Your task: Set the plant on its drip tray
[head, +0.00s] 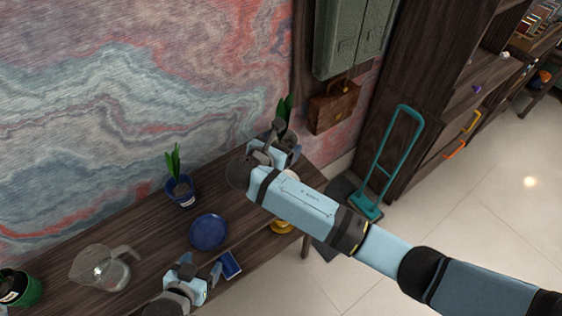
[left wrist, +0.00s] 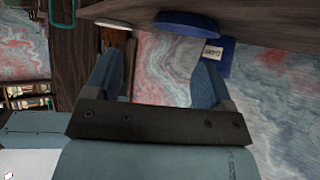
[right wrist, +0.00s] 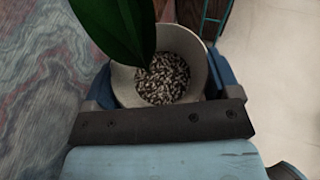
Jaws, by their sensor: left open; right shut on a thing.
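My right gripper (head: 281,143) is shut on a green-leaved plant (head: 285,106) at the far end of the desk. In the right wrist view the plant's pale grey pot (right wrist: 190,50) sits between the fingers, with dark gravel inside and a leaf across it. A round, shallow blue dish (head: 208,232) lies on the desk, left of and nearer than the held plant. A yellow piece (head: 281,227) shows partly under my right arm; I cannot tell which one is the drip tray. My left gripper (head: 200,270) is open and empty near the front edge, beside a small blue box (head: 230,263).
Another plant in a blue pot (head: 181,195) stands behind the dish. A glass jug (head: 103,268) and a dark green pot (head: 22,290) stand at the left. A brown bag (head: 333,106) hangs on the wall. A teal frame (head: 390,160) stands on the floor to the right.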

